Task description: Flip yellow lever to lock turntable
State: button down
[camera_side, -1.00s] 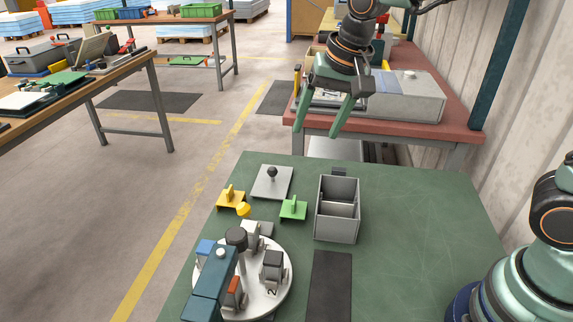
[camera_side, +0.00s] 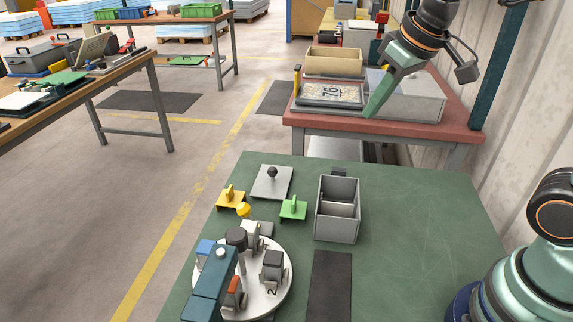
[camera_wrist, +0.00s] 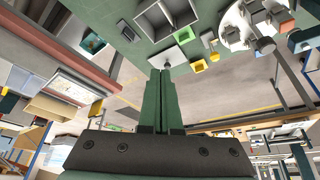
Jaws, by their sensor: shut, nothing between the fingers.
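The round white turntable (camera_side: 284,297) sits at the front left of the green table, with several blocks on it. A small yellow knob (camera_side: 243,209), which looks like the end of the yellow lever, is at its far edge by a grey block. Its exact pose is too small to tell. My gripper (camera_side: 369,113) is in the air, far above and beyond the turntable, touching nothing on the green table. Its green fingers (camera_wrist: 160,73) are together and empty in the wrist view, where the turntable (camera_wrist: 233,32) shows at the upper right.
A yellow bracket (camera_side: 231,200), a green bracket (camera_side: 293,208), a grey plate with a black knob (camera_side: 272,181) and a grey two-compartment bin (camera_side: 337,228) stand near the turntable. A blue arm-like part (camera_side: 210,287) overhangs the turntable. The table's right side is clear.

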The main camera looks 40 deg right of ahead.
jog(key=w+a+r+n+g, duration=0.1)
jog(key=w+a+n, duration=0.1)
jog(key=w+a, duration=0.55)
jog(key=n+g, duration=0.2)
send_over(249, 217)
jog(key=w+d, duration=0.2)
jog(key=w, duration=0.3)
notch_tip(249, 217, down, 7)
jog(key=a+f, duration=0.2)
jog(key=f, duration=0.4)
jog(key=w+a+f+n+g, duration=0.1)
jog(key=a+f, duration=0.1)
jog(key=f, duration=0.4)
jog(key=a+f+n, duration=0.1)
jog(key=a+f, duration=0.1)
jog(key=f, duration=0.4)
jog(key=shift+w+a+f+g, duration=0.15)
jog(key=shift+w+f+g, duration=0.15)
jog(key=shift+w+f, duration=0.05)
jog(key=shift+s+d+r, duration=0.35)
jog(key=shift+s+d, duration=0.2)
jog(key=shift+s, duration=0.25)
jog(key=shift+s+d+r, duration=0.35)
jog(key=shift+s+d, duration=0.15)
jog(key=shift+s, duration=0.25)
